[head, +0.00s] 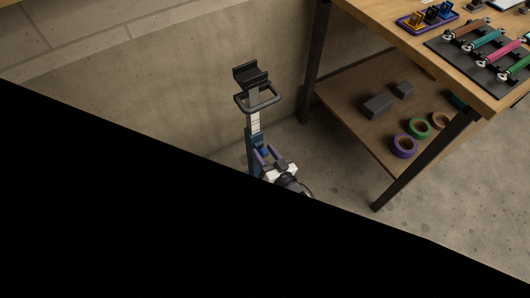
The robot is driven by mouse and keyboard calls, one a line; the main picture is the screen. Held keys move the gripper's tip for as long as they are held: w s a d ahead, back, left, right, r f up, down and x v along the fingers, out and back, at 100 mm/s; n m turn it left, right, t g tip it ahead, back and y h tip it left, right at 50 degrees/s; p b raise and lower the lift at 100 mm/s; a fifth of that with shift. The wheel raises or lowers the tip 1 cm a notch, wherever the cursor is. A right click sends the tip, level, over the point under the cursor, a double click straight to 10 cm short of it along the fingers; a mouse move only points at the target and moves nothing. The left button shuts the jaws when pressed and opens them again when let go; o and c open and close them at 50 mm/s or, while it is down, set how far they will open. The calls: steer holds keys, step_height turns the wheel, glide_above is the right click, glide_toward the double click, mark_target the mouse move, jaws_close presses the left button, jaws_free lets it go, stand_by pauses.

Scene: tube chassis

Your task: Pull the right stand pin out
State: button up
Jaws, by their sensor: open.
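A floor stand (254,122) rises in the middle of the head view. It has a black cradle on top, an oval loop handle, a pale marked post and a blue lower sleeve. My gripper (266,154) appears just in front of the blue sleeve, with two purple-edged fingers spread apart and pointing up and left. It looks open. I cannot tell whether it touches the stand. The right stand pin cannot be made out; it is too small or hidden by the gripper. The stand's foot is hidden.
A black area covers the lower left. At right, a wooden bench (387,18) carries a dark board (440,52) with coloured tubes and a purple tray (406,20). Its lower shelf (341,95) holds grey blocks (377,106) and tape rolls (404,146). A concrete wall stands behind.

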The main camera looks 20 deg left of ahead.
jaws_close()
steer(key=v, duration=0.3)
steer(key=shift+s+d+p, duration=0.25)
steer(key=shift+d+p, duration=0.05)
stand_by(0.3)
jaws_free()
steer(key=shift+s+d, duration=0.1)
steer(key=v, duration=1.3)
steer(key=shift+s+d+b, duration=0.25)
steer(key=shift+d+b, duration=0.05)
steer(key=shift+d, duration=0.05)
steer(key=shift+a, duration=0.15)
